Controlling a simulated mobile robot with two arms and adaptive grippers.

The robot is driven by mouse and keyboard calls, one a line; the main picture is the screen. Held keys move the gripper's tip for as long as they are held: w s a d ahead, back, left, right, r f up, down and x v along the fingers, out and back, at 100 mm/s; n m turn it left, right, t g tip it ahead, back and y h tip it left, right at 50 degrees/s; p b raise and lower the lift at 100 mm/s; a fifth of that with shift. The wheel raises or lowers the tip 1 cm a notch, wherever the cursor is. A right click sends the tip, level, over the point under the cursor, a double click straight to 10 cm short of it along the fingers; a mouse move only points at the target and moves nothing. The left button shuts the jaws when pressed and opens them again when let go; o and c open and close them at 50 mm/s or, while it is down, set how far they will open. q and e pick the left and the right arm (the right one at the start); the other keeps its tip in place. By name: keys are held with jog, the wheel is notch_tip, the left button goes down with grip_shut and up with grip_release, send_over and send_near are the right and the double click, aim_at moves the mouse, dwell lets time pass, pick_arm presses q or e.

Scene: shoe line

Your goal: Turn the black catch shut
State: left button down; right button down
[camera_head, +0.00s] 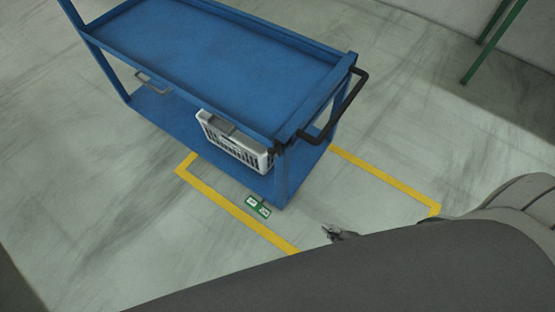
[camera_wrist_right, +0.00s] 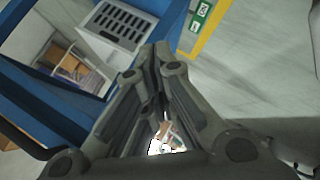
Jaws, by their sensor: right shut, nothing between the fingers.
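A small black part (camera_head: 279,149) shows at the near right corner of the blue cart (camera_head: 215,62), by the corner post. It may be the black catch, but it is too small to tell its shape or which way it is turned. My right gripper (camera_head: 329,232) is in front of the cart's right end, apart from it, below and right of that black part. In the right wrist view its fingers (camera_wrist_right: 161,50) are together, with nothing between them. I cannot make out the catch in that view. My left gripper is not in view.
A grey slotted crate (camera_head: 234,142) sits on the cart's lower shelf; it also shows in the wrist view (camera_wrist_right: 120,22). A black push handle (camera_head: 345,110) sticks out at the cart's right end. Yellow floor tape (camera_head: 232,208) and a green label (camera_head: 257,206) lie nearby. The surrounding floor is clear.

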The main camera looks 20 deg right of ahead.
aim_at(274, 152)
jog(key=w+a+r+n+t+y, duration=0.2)
jog(key=r+n, duration=0.3)
jog(key=r, duration=0.7)
jog(key=w+a+r+n+t+y, duration=0.3)
jog(key=r+n, duration=0.3)
jog(key=r, duration=0.5)
jog(key=shift+w+a+r+n+y, duration=0.35)
jog(key=shift+w+a+y, duration=0.15)
jog(key=shift+w, duration=0.15)
jog(key=p+x, duration=0.2)
jog(key=x, duration=1.2)
jog(key=shift+w+d, duration=0.1)
jog(key=shift+w+r+g+h+p, duration=0.1)
jog(key=shift+g+h+p, duration=0.2)
jog(key=shift+p, duration=0.25)
